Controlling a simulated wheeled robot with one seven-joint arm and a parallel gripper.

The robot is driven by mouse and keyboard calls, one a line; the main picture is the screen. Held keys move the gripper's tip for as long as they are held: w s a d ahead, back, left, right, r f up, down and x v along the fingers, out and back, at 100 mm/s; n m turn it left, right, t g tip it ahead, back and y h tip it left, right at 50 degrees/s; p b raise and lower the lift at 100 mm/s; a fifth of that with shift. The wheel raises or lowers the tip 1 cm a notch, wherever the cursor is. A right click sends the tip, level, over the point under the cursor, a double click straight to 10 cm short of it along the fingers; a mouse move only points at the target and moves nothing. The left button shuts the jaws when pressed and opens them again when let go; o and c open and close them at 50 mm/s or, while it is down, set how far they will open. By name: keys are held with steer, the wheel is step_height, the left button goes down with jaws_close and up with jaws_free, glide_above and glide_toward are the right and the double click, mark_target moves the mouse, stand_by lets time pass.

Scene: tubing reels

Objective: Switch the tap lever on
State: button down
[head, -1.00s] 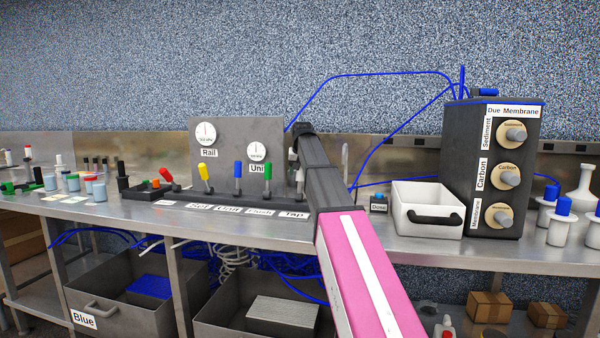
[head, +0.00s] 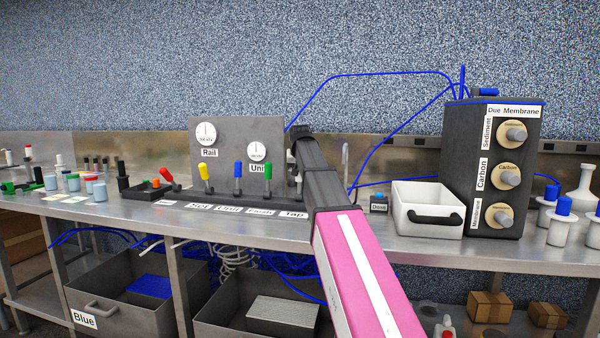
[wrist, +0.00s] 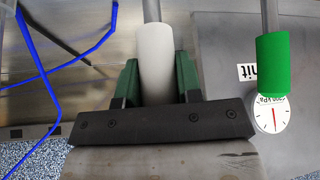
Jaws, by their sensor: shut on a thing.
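The white-gripped lever (wrist: 155,50) stands between the green fingers of my gripper (wrist: 157,82) in the wrist view, and the fingers are shut on it. In the head view my gripper (head: 294,155) is at the right end of the lever panel, behind the "Tap" label (head: 293,214). My arm hides most of the white lever there. The green lever (wrist: 276,65) is beside it in the wrist view, apart from my fingers; it also shows in the head view (head: 267,171).
Blue (head: 238,170) and yellow (head: 203,172) levers stand farther left on the panel. Two gauges are on the upright plate (head: 230,140). A white bin (head: 428,225) and the black filter unit (head: 495,170) are to the right. Blue tubing (head: 360,75) runs behind my arm.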

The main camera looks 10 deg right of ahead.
mark_target(297, 178)
steer(key=s+t, duration=0.1)
steer(key=s+a+t+h, duration=0.1)
steer(key=s, duration=0.1)
steer(key=s+t, duration=0.1)
steer(key=t, duration=0.1)
steer(key=shift+s+a+f, duration=0.15)
steer(key=shift+a+f, duration=0.15)
steer(key=shift+f, duration=0.05)
steer(key=shift+s+a+f+n+t+h, duration=0.15)
steer(key=shift+s+a+f+t+h, duration=0.2)
steer(key=shift+t, duration=0.3)
steer(key=shift+s+a+f+n+t+h, duration=0.1)
steer(key=shift+s+t+h, duration=0.1)
steer(key=shift+s+t, duration=0.35)
steer(key=shift+s+a+f+n+t+h, duration=0.15)
steer(key=shift+s+f+t+h, duration=0.15)
steer(key=shift+t, duration=0.4)
steer(key=shift+s, duration=0.1)
steer(key=c, duration=0.8)
jaws_free()
steer(key=v, duration=1)
steer(key=shift+s+a+r, duration=0.1)
steer(key=shift+s, duration=0.3)
